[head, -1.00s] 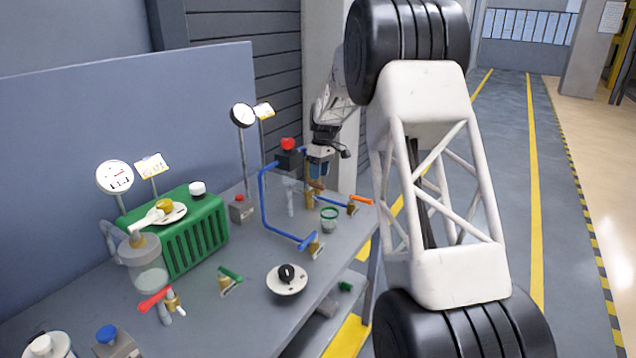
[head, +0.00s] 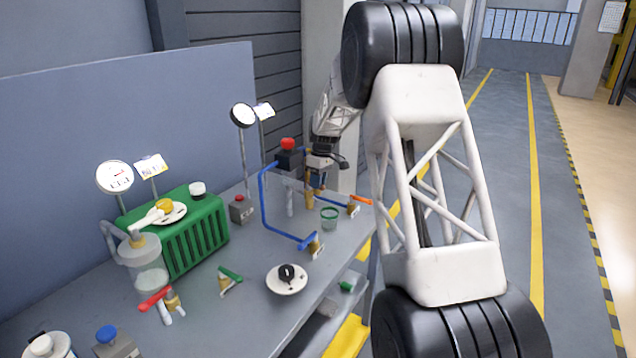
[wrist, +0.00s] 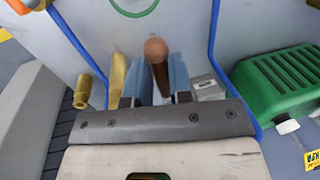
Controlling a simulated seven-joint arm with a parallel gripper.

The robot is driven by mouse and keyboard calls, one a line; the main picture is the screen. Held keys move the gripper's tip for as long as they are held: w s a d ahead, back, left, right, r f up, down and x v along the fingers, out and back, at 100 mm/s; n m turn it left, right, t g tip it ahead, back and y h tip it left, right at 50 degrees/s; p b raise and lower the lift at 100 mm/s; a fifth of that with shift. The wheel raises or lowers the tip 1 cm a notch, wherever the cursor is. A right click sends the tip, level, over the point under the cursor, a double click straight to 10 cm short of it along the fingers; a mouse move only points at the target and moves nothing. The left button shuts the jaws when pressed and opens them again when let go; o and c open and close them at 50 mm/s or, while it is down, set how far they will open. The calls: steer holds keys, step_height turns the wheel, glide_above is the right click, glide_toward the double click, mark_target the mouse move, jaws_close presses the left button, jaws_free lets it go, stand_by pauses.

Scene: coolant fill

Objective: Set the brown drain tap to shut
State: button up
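The brown drain tap's round-ended handle (wrist: 156,50) lies between the two blue fingers of my gripper (wrist: 160,76) in the wrist view. Its end sticks out past the fingertips. The fingers are close to the handle's two sides, with little gap; I cannot tell whether both press on it. In the head view, my gripper (head: 320,168) is at the far right part of the bench, low over the brass fittings, and the brown handle is mostly hidden there.
A blue pipe (head: 264,205) stands left of my gripper. A green ribbed box (head: 190,235) is further left. A red-topped dark block (head: 288,152) stands beside the gripper.

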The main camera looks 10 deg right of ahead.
jaws_close()
steer(key=shift+s+a+m+t, duration=0.1)
steer(key=shift+a+m+t, duration=0.6)
steer(key=shift+m, duration=2.3)
steer(key=shift+s+a+m+t, duration=0.1)
steer(key=shift+a+m+t, duration=0.55)
steer(key=shift+m, duration=2.35)
steer(key=shift+s+a+m+t, duration=0.2)
steer(key=shift+a+m, duration=0.95)
steer(key=shift+m, duration=1.85)
steer(key=shift+w, duration=0.2)
steer(key=o, duration=0.8)
jaws_free()
steer(key=shift+r, duration=0.1)
